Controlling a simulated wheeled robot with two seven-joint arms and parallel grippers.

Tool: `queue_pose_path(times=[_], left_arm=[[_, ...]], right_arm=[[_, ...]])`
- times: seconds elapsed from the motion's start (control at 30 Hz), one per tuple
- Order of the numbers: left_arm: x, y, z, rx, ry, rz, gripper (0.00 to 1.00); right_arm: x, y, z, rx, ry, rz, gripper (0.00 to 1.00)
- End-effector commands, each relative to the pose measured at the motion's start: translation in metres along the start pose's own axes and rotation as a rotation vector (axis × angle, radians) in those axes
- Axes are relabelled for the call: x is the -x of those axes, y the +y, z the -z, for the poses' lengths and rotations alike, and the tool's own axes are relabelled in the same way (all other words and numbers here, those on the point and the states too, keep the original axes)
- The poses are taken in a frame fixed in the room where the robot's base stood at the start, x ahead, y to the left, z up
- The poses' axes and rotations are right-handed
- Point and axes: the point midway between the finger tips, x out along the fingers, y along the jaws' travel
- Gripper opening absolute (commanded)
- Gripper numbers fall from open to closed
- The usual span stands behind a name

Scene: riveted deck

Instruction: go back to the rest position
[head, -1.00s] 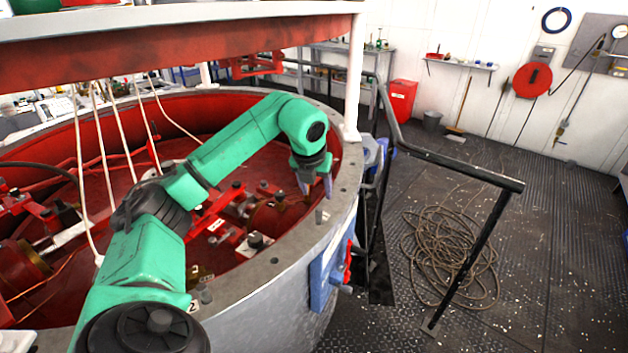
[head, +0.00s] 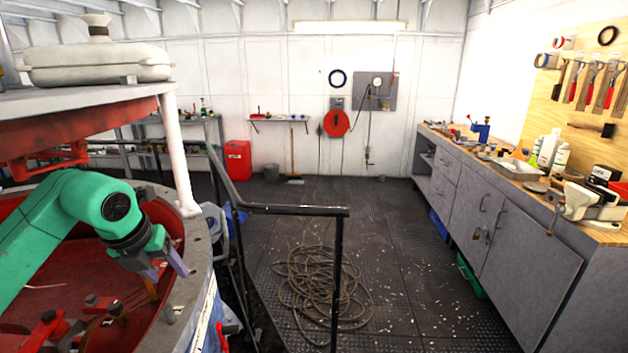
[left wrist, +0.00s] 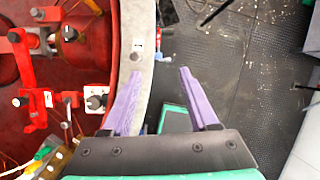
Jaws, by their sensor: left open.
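My left gripper (head: 168,270) is at the end of the green arm at the left of the head view, over the rim of the round red basin (head: 172,225). In the left wrist view its two purple fingers (left wrist: 157,95) stand apart with nothing between them. Below them show the grey basin rim (left wrist: 134,60) and the dark floor. My right gripper is in neither view.
A black handrail (head: 290,210) stands right of the basin. A coil of rope (head: 322,285) lies on the riveted deck. A grey workbench (head: 520,240) with tools runs along the right. A white post (head: 178,150) rises from the rim. Open floor (head: 420,280) lies between.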

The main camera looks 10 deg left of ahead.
Motion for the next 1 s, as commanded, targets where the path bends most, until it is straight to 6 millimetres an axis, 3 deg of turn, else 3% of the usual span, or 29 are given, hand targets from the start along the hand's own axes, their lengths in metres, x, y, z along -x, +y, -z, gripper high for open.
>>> queue_pose_path(times=[0.1,0.17,0.23,0.3,0.37,0.43,0.5,0.57,0.6,0.67,0.77,0.8,0.9,1.0], left_arm=[[-0.019,-0.090,0.017,-0.126,-0.032,0.306,0.60],[-0.015,-0.146,0.031,-0.163,-0.055,0.527,0.60],[0.005,-0.208,0.049,-0.147,-0.083,0.815,0.60],[0.044,-0.256,0.059,-0.032,-0.119,1.139,0.60],[0.081,-0.274,0.053,0.150,-0.155,1.383,0.60],[0.109,-0.265,0.031,0.453,-0.198,1.594,0.60],[0.110,-0.233,0.003,0.829,-0.238,1.700,0.60],[0.085,-0.193,-0.015,1.188,-0.265,1.691,0.60],[0.058,-0.165,-0.019,1.425,-0.274,1.634,0.60],[0.014,-0.129,-0.011,1.722,-0.277,1.500,0.60],[-0.058,-0.082,0.029,2.115,-0.248,1.193,0.60],[-0.082,-0.069,0.051,2.233,-0.230,1.056,0.60],[-0.127,-0.046,0.111,2.442,-0.168,0.731,0.60],[-0.151,-0.035,0.166,2.557,-0.103,0.456,0.60]], right_arm=[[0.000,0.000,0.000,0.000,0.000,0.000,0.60],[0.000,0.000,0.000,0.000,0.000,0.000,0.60],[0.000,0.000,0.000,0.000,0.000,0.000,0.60],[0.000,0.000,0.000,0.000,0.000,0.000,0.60],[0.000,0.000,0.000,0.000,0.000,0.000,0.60],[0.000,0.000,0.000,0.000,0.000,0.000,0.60],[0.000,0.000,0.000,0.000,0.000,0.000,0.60],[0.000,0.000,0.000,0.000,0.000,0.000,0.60],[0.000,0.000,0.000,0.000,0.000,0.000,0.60],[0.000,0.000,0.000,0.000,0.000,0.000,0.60],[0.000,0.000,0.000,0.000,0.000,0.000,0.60],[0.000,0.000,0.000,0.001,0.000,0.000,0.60],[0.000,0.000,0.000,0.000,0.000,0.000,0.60],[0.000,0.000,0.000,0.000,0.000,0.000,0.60]])
